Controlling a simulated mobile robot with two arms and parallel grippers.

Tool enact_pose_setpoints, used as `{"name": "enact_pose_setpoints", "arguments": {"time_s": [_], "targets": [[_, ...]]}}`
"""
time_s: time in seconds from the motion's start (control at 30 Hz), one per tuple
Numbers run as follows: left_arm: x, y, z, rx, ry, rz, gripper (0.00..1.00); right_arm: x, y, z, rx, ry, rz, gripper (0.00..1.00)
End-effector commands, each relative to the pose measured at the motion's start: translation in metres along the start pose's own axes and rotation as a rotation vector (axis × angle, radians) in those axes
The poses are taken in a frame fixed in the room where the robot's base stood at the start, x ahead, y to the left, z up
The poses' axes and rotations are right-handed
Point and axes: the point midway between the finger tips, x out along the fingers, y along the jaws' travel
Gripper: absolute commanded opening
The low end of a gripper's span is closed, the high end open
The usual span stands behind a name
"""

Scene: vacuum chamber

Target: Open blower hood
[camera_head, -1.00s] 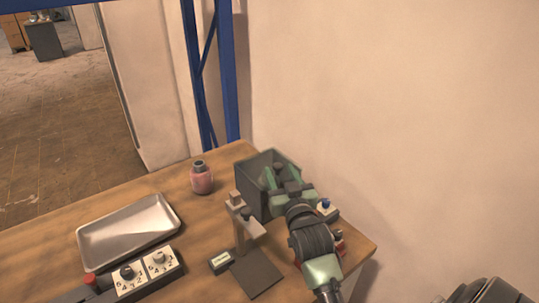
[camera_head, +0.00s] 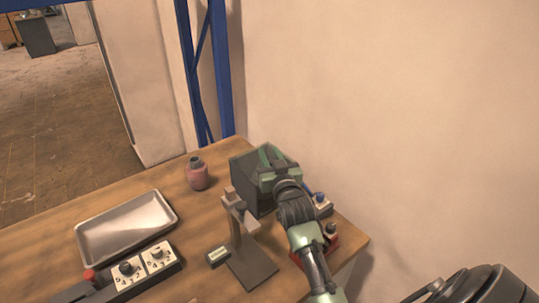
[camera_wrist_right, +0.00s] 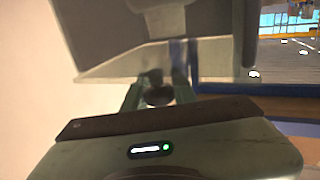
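The blower hood (camera_head: 248,187), a dark grey-green box, stands at the back right of the table by the wall. My right gripper (camera_head: 272,158) is over its top right side and hides part of it. In the right wrist view the two fingers (camera_wrist_right: 158,88) stand apart, with a dark round part between them. Their tips are at the lower edge of a pale grey panel (camera_wrist_right: 110,65), probably the hood. I cannot tell whether they touch it. My left gripper is not in view.
A metal stand (camera_head: 248,262) is just in front of the box. A pink bottle (camera_head: 197,175), a metal tray (camera_head: 125,228) and a dial panel (camera_head: 140,268) are to the left. Small red and blue-topped items (camera_head: 322,206) sit right of the box. The wall is close behind.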

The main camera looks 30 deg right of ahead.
Motion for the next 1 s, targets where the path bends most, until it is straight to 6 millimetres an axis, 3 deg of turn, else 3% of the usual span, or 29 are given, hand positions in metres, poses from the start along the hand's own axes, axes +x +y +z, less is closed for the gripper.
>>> {"name": "enact_pose_setpoints", "arguments": {"time_s": [1.0], "targets": [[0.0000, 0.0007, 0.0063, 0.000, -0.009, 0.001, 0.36, -0.0002, -0.0003, 0.0004, 0.000, -0.001, -0.001, 0.00]]}}
